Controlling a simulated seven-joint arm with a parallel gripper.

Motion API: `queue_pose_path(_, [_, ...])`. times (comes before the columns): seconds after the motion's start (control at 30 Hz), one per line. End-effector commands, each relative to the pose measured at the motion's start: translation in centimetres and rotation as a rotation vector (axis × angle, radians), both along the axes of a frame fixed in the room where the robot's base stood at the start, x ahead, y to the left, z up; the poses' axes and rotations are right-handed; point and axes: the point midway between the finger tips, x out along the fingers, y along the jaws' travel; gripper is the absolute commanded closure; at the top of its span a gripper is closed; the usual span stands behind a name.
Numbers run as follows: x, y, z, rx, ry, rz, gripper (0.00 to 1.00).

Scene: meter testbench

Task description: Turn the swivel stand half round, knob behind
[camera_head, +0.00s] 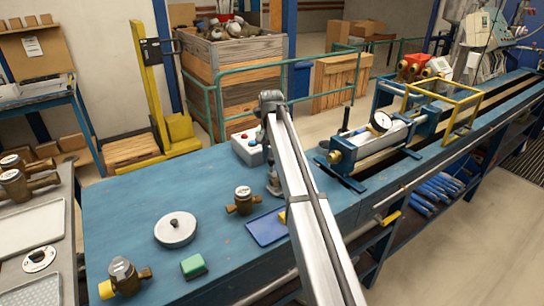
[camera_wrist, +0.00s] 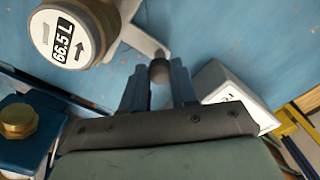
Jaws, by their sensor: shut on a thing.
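In the wrist view, a round meter head (camera_wrist: 72,36) with a brass-coloured rim shows "66.5 L" and an arrow on its white face. A grey arm (camera_wrist: 143,40) of the swivel stand reaches out beside it and ends at a small dark upright knob (camera_wrist: 159,70). My gripper (camera_wrist: 159,84) is shut on this knob, with one blue-grey finger on each side. In the head view my gripper (camera_head: 273,188) is low over the blue bench, just right of a brass meter (camera_head: 243,201). My arm hides part of this spot, and the stand's base cannot be made out.
A white control box (camera_head: 247,146) stands close behind my gripper. A blue tray (camera_head: 266,227) lies in front. A clamp rig (camera_head: 372,140) is to the right. The bench's back left is clear.

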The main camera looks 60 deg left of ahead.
Motion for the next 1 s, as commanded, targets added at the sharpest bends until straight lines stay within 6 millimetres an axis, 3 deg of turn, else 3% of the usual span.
queue_pose_path(0.07, [-0.2, 0.0, 0.0, 0.000, 0.003, 0.003, 1.00])
queue_pose_path(0.1, [-0.2, 0.0, 0.0, 0.000, 0.003, 0.003, 0.68])
queue_pose_path(0.33, [-0.1, 0.0, 0.0, 0.000, 0.003, 0.001, 0.46])
queue_pose_path(0.67, [-0.1, 0.0, 0.4, 0.001, 0.002, 0.000, 0.46])
queue_pose_path(0.77, [-0.1, 0.1, 1.3, 0.001, 0.001, 0.000, 0.46])
queue_pose_path(1.0, [0.0, 0.2, 5.7, 0.002, 0.001, 0.000, 0.46])
